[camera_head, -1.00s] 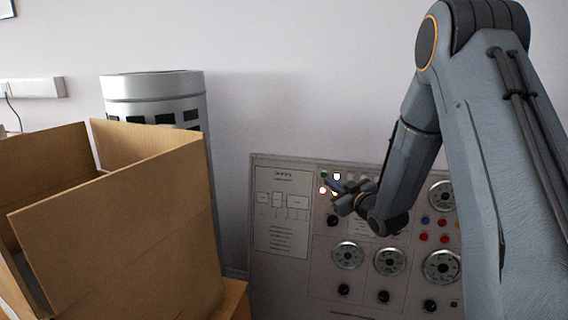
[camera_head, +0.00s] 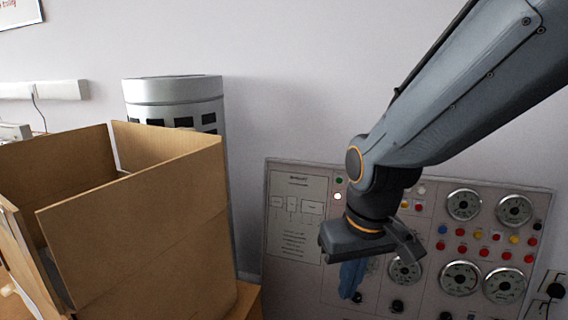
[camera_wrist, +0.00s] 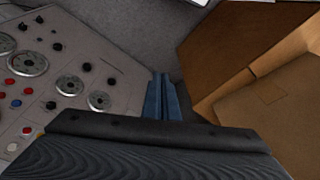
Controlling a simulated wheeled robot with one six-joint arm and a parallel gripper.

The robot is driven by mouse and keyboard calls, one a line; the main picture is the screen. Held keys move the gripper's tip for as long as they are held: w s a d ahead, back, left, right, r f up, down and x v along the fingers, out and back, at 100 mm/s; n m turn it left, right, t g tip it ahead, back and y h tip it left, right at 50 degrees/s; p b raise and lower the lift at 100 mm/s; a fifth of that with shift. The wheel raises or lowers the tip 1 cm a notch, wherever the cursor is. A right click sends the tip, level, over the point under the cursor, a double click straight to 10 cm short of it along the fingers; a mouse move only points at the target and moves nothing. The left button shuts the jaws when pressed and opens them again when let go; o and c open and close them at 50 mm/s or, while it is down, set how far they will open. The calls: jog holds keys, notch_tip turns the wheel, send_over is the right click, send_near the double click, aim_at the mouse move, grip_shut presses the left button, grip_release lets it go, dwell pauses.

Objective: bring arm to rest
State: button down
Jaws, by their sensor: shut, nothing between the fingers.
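My arm comes in from the upper right of the head view, and my gripper (camera_head: 350,278) points down in front of the control panel (camera_head: 297,250). Its blue fingers are shut together with nothing between them. In the wrist view my gripper (camera_wrist: 162,80) shows as two blue fingers side by side, pointing away from the camera. The control panel, with dials, knobs and coloured buttons, also shows at the left of the wrist view (camera_wrist: 85,50). My arm hides part of the panel's middle in the head view.
An open cardboard box (camera_head: 140,215) stands at the left, and it fills the right of the wrist view (camera_wrist: 275,110). A silver cylinder (camera_head: 172,90) with dark slots stands behind it. A socket with a plug (camera_head: 552,290) is at the lower right.

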jog(key=s+r+g+p, duration=0.1)
jog(key=s+r+g, duration=0.1)
jog(key=s, duration=0.5)
jog(key=d+r+m+p, duration=0.2)
jog(key=d+r+p, duration=0.5)
jog(key=p, duration=0.7)
jog(key=shift+d+m+p, duration=0.3)
jog(key=shift+d+p, duration=0.05)
jog(key=shift+p, duration=0.05)
jog(key=shift+w, duration=0.2)
dwell(0.6)
